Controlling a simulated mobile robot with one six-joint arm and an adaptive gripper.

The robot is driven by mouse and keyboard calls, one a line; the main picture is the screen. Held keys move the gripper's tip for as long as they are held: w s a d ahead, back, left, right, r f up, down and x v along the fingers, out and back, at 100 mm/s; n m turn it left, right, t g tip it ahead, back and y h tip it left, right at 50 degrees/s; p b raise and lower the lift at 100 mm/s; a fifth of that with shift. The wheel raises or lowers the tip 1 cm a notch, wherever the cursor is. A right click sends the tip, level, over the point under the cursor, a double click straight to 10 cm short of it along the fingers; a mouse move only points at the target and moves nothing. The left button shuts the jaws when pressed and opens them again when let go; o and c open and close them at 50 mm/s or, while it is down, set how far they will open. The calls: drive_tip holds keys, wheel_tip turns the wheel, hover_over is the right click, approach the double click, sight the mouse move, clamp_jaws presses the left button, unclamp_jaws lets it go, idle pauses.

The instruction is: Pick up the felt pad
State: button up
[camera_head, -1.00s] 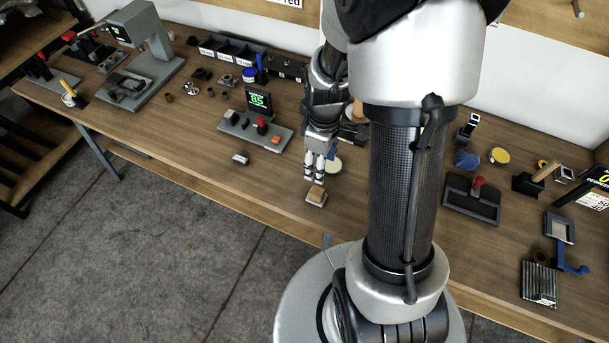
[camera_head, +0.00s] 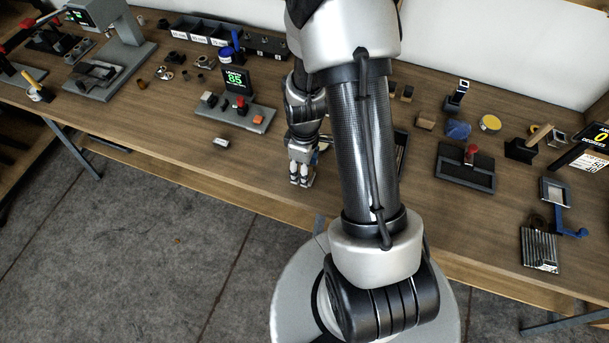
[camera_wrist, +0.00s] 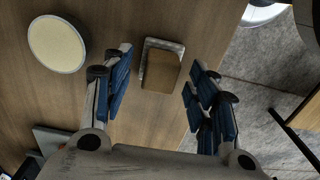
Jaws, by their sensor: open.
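A tan block, which looks like the felt pad (camera_wrist: 161,71), sits on a small grey plate (camera_wrist: 150,43) on the wooden workbench. In the wrist view it lies between my two blue-padded finger pairs, with a visible gap on each side. My gripper (camera_wrist: 160,66) is open and holds nothing. In the head view my gripper (camera_head: 301,180) points down close to the bench's front edge, and its fingers hide the block. I cannot tell the exact height of the fingertips.
A round cream disc (camera_wrist: 57,44) lies left of the fingers in the wrist view. A panel with a green display (camera_head: 236,80) and a small light block (camera_head: 221,142) stand to the left. A dark tray with a red knob (camera_head: 470,155) is at right.

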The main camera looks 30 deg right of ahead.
drive_tip(key=shift+f, duration=0.8)
drive_tip(key=c, duration=1.1)
drive_tip(key=shift+r, duration=0.2)
drive_tip(key=shift+c, duration=0.2)
wheel_tip(320, 180, up, 20)
drive_tip(key=p, duration=0.6)
drive_tip(key=shift+f, duration=0.15)
